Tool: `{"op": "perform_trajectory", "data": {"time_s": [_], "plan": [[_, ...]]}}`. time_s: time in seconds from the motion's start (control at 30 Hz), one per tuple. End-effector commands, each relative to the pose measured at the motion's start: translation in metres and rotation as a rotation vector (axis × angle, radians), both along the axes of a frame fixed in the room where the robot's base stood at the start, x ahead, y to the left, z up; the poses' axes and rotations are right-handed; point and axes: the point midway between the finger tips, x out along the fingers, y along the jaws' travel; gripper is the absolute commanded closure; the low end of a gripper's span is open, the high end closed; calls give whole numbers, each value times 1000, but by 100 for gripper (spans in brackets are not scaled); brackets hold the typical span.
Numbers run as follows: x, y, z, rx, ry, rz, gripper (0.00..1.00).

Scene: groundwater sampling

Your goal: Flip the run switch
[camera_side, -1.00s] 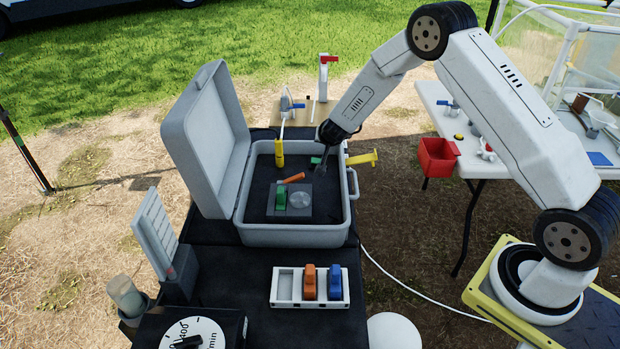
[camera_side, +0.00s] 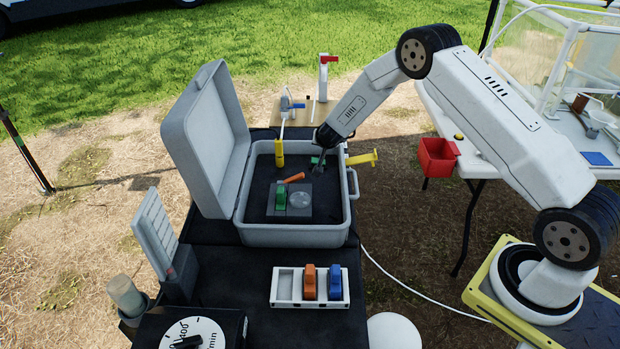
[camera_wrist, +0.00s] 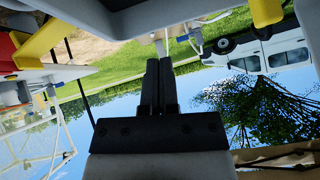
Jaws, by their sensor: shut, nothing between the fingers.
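The open grey case (camera_side: 345,215) stands on the dark table in the side view. Inside it is a grey panel (camera_side: 322,202) with a green block (camera_side: 281,199) and a pale round disc (camera_side: 299,199). A short orange lever-like piece (camera_side: 293,178) lies slanted at the panel's back edge. It may be the run switch, but I cannot tell for sure. My gripper (camera_side: 315,174) is inside the case opening, right of the orange piece and apart from it. In the wrist view my gripper (camera_wrist: 158,62) shows two dark fingers together, with nothing between them.
A yellow-handled piece (camera_side: 362,158) sticks out at the case's right wall. A yellow probe (camera_side: 279,155) stands at the back left. The raised lid (camera_side: 205,140) bounds the left. A white rack (camera_side: 310,288) with orange and blue blocks lies in front.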

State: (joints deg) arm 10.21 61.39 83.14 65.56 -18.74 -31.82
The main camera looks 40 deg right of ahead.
Motion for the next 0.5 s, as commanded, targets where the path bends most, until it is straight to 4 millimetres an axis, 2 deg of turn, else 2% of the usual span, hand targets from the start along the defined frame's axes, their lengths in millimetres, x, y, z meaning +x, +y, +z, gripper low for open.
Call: {"op": "perform_trajectory", "data": {"time_s": [0.5], "plan": [[29,-20,-35,0,0,-1,100]]}}
